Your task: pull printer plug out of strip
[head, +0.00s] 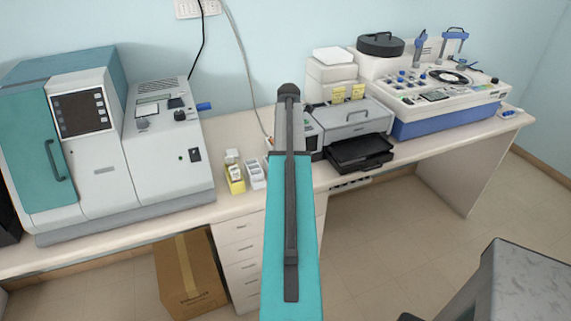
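The grey printer (358,119) stands on the bench right of centre, with its dark output tray (360,155) pulled out at the front. A pale strip with dark sockets (350,183) shows under the bench's front edge below the printer. It is too small to tell which plugs sit in it, and I cannot make out the printer plug. My teal arm rises through the middle of the view and covers part of the bench left of the printer. My gripper is not seen.
A large teal and white machine (90,140) fills the left of the bench. A white and blue analyser (440,100) stands at the right. Small boxes (235,178) sit near the front edge. Drawers (238,255) and a cardboard box (190,275) are below. Floor is open under the bench's right half.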

